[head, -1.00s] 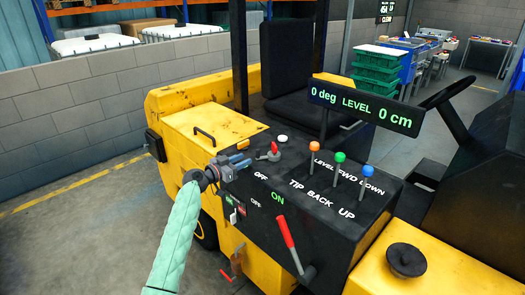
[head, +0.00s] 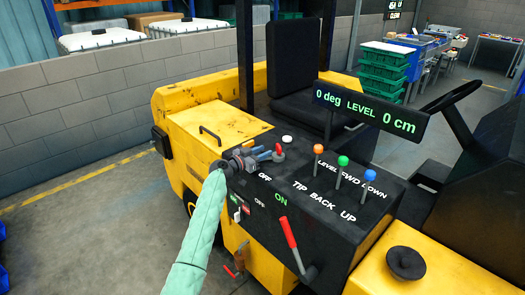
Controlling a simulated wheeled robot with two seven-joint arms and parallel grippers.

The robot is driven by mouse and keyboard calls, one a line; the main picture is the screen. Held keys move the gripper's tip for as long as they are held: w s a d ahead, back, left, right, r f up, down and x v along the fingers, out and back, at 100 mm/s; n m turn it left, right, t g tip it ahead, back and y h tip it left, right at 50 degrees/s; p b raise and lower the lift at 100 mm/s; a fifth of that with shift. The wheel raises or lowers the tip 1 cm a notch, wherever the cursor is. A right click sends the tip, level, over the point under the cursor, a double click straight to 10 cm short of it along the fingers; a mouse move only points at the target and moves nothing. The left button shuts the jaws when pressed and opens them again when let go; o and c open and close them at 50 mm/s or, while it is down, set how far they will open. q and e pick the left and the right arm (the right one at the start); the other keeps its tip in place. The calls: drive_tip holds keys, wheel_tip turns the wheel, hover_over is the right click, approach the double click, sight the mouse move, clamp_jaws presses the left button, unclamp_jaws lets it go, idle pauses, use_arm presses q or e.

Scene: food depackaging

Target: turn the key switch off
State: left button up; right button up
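The key switch (head: 279,153) is a small red-topped part on the black console (head: 320,225) in the head view. A white OFF label and a green ON label are on the console below it. My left gripper (head: 268,154) reaches in from the left, low over the console top, with its fingertips just left of the red part. I cannot tell whether they touch it or how wide they are apart. The fingers hide the switch's left side. My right gripper is out of view.
Levers with orange (head: 318,149), green (head: 343,160) and blue (head: 368,171) knobs stand to the right. A display (head: 366,109) rises above the console.

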use_arm(q)
drive_tip(key=shift+w+d, duration=0.1)
drive_tip(key=shift+w, duration=0.05)
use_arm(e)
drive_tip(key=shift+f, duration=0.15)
use_arm(q)
clamp_jaws()
drive_tip(key=shift+s+d+f+n+t+y, duration=0.1)
drive_tip(key=shift+s+n+t+y, duration=0.2)
drive_tip(key=shift+n+t+y, duration=0.15)
drive_tip(key=shift+s+d+n+t+y, duration=0.1)
drive_tip(key=shift+s+n+t+y, duration=0.15)
drive_tip(key=shift+t+y, duration=0.1)
drive_tip(key=n+t+y+p, duration=0.1)
drive_tip(key=p, duration=0.1)
drive_tip(key=s+n+t+y+p, duration=0.1)
drive_tip(key=y+p, duration=0.1)
drive_tip(key=shift+s+d+n+y+p, duration=0.1)
drive_tip(key=shift+d+n+y+p, duration=0.2)
drive_tip(key=shift+d+n+p, duration=0.1)
drive_tip(key=shift+s+t+y, duration=0.1)
drive_tip(key=shift+t+y, duration=0.2)
drive_tip(key=shift+t, duration=0.1)
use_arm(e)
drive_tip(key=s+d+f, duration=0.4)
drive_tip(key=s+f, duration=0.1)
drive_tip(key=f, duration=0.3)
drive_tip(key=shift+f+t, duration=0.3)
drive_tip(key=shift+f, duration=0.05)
